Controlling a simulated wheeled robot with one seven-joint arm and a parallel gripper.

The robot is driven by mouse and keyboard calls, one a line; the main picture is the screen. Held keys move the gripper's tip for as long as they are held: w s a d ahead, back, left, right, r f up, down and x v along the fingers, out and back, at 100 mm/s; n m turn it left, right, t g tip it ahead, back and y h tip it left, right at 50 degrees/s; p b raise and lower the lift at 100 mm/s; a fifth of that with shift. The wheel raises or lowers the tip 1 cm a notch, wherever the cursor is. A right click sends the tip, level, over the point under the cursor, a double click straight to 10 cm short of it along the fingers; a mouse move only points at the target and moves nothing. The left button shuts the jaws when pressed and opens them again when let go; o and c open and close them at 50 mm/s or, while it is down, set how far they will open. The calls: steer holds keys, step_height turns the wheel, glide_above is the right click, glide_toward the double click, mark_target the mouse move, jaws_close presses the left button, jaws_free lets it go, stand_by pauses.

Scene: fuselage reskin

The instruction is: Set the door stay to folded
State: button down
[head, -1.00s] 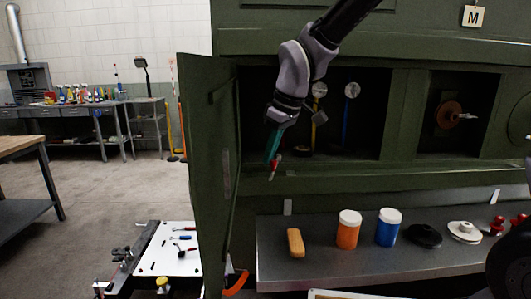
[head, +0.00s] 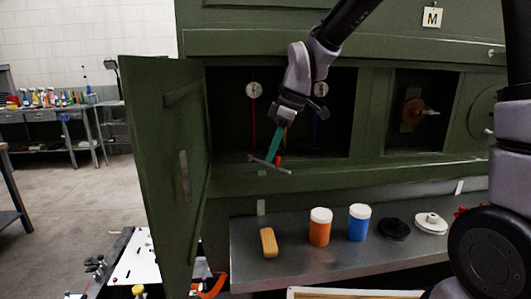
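The open green door (head: 165,170) stands at the left of the dark compartment, with its inner face and a grey handle strip showing. A thin grey bar (head: 270,166), which looks like the door stay, lies near the compartment's lower sill by the door. A small red piece (head: 279,160) sits at the bar. My gripper (head: 273,152), with teal fingers, points down at the bar beside the red piece. The fingers overlap in this view, so I cannot tell whether they grip or touch anything.
Gauges with coloured stems (head: 253,90) stand inside the compartment. Below, a grey shelf (head: 290,265) holds an orange jar (head: 320,227), a blue jar (head: 359,222), a tan block (head: 268,242) and discs.

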steer(key=shift+w+d, duration=0.4)
stand_by(0.5)
